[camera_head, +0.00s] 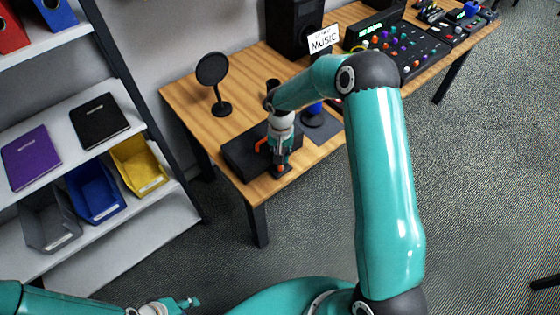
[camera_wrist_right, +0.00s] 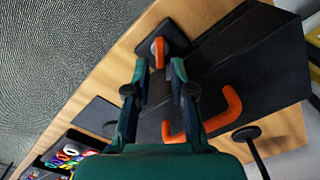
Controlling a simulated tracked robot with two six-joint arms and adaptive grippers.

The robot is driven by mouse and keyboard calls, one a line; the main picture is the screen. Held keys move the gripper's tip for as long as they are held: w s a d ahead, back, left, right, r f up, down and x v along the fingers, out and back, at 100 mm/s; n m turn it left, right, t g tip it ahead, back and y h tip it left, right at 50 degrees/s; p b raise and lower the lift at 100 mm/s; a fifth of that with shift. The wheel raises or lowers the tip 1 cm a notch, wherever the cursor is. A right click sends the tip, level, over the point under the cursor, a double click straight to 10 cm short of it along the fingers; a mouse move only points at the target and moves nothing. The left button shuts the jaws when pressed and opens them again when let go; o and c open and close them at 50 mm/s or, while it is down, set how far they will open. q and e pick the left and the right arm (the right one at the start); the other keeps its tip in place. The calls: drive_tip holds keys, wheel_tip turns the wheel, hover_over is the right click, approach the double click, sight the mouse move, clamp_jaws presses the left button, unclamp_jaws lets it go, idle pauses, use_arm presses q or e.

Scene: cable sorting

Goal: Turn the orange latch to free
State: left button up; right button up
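A small orange latch (camera_wrist_right: 158,52) stands on a dark square base (camera_wrist_right: 176,36) at the table's edge; in the head view it shows as an orange spot (camera_head: 281,167). My right gripper (camera_wrist_right: 159,66) is open, pointing down, with its fingertips on either side of the latch; a gap to the latch shows on both sides. A larger bent orange handle (camera_wrist_right: 231,105) is on the black box (camera_wrist_right: 265,60) beside it and also shows in the head view (camera_head: 259,146). My left gripper (camera_head: 188,302) is at the bottom left, away from the table; its opening is unclear.
The wooden table (camera_head: 190,92) also holds a round black stand (camera_head: 212,75), a speaker (camera_head: 292,25), a music sign (camera_head: 323,40) and a mixer (camera_head: 405,50). A dark mat (camera_head: 325,128) lies by the gripper. A shelf with bins (camera_head: 140,165) stands left.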

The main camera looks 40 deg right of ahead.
sight(281, 166)
drive_tip(key=shift+f+p, duration=0.35)
drive_tip(key=shift+f, duration=2)
